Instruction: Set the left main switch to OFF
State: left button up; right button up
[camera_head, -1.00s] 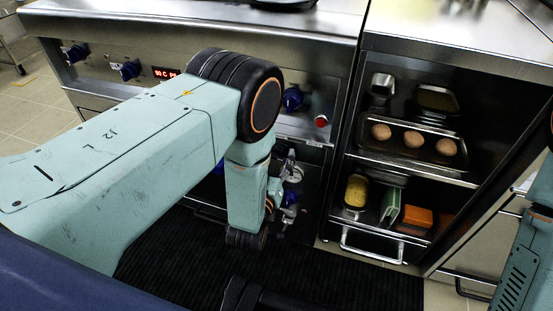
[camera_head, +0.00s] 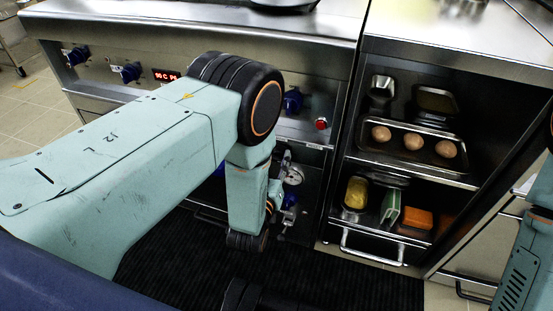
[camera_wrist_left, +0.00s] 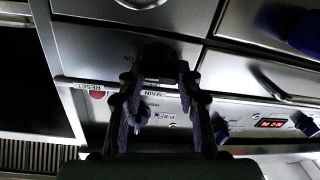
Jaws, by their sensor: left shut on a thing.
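In the left wrist view, which is upside down, my left gripper (camera_wrist_left: 157,78) has its two dark fingers around a dark switch (camera_wrist_left: 155,54). The switch is in deep shadow and its handle position cannot be made out. An ON label (camera_wrist_left: 127,58) is beside it and a MAIN label (camera_wrist_left: 153,94) is on the strip by the fingers. In the head view my left forearm and wrist reach down before the cooker front and hide the switch and fingertips. My right arm shows at the right edge; its gripper is not in view.
A red button (camera_head: 321,123) and a blue knob (camera_head: 292,101) are on the panel close to my left wrist. A gauge (camera_head: 295,175) is just right of it. A shelf unit with eggs on a tray (camera_head: 366,146) stands at the right.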

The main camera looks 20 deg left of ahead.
pick_arm(q)
jog(key=n+p, duration=0.3)
jog(key=shift+r+n+p, duration=0.2)
jog(key=shift+n+p, duration=0.15)
jog(key=shift+n, duration=0.05)
jog(key=n+p, duration=0.3)
jog(key=n, duration=0.1)
jog(key=shift+a+g, duration=0.1)
jog(key=shift+g, duration=0.2)
jog(key=n+h+p, duration=0.1)
jog(key=n+p, duration=0.1)
jog(key=n, duration=0.2)
jog(key=shift+f+n, duration=0.1)
jog(key=shift+n, duration=0.2)
jog(key=n+p, duration=0.1)
jog(key=n, duration=0.3)
jog(key=shift+a+f+p, duration=0.1)
jog(key=shift+p, duration=0.2)
jog(key=shift+n, duration=0.4)
jog(key=o, duration=1.1)
jog(key=shift+o, duration=0.2)
jog(key=shift+f, duration=0.1)
jog(key=s, duration=1.2)
jog(key=shift+a+r, duration=0.25)
jog(key=shift+r, duration=0.15)
